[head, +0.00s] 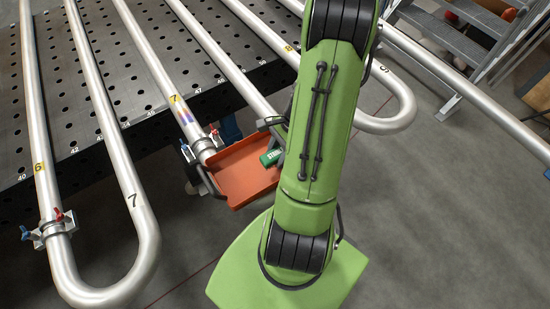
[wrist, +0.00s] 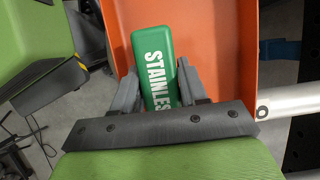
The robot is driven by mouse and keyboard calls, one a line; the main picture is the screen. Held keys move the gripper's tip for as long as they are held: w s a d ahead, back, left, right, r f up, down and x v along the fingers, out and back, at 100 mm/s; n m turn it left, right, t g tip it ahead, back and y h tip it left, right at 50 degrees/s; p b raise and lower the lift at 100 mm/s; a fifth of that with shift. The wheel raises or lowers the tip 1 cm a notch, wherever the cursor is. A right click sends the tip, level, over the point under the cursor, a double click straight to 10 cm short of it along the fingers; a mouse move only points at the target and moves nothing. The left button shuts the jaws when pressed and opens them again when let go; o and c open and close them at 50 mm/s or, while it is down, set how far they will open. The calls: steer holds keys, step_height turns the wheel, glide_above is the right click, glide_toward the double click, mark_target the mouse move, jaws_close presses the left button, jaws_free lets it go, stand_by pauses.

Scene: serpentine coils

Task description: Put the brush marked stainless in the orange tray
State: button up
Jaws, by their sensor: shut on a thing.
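The brush marked stainless (wrist: 158,75) has a green body with white lettering in the wrist view. It also shows in the head view (head: 269,158), partly hidden by my arm. My gripper (wrist: 156,82) has its two grey fingers on either side of the brush and is shut on it. The orange tray (wrist: 222,50) lies behind and around the brush in the wrist view. In the head view the orange tray (head: 240,180) sits below the pipe end, and the brush is over its right part. I cannot tell whether the brush touches the tray floor. The bristles are hidden.
Long silver pipes with U-bends (head: 130,265) run across a dark perforated table (head: 55,120). A clamp (head: 48,230) with red and blue handles grips the left pipe. Metal steps (head: 455,40) stand at the upper right. Grey floor is open at the right.

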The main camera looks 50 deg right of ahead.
steer(key=shift+f+b, duration=0.3)
steer(key=shift+f, duration=1.6)
steer(key=o, duration=0.9)
steer(key=shift+o, duration=0.2)
steer(key=shift+r, duration=0.25)
steer(key=p+v, duration=0.2)
steer(key=v, duration=1)
steer(key=shift+s, duration=0.1)
steer(key=w+a+r+n+h, duration=0.2)
steer(key=a+r+n, duration=0.4)
steer(key=a, duration=0.1)
steer(key=w+a+r+n+h, duration=0.2)
steer(key=w+a+r+n, duration=0.1)
steer(key=a+r+n, duration=0.35)
steer(key=s+a+r+n+t, duration=0.4)
steer(key=s+a+n, duration=0.2)
steer(key=a+n, duration=0.2)
steer(key=shift+s+a+r+n+b, duration=0.15)
steer(key=shift+s+a+n+b, duration=0.25)
steer(key=shift+a, duration=0.3)
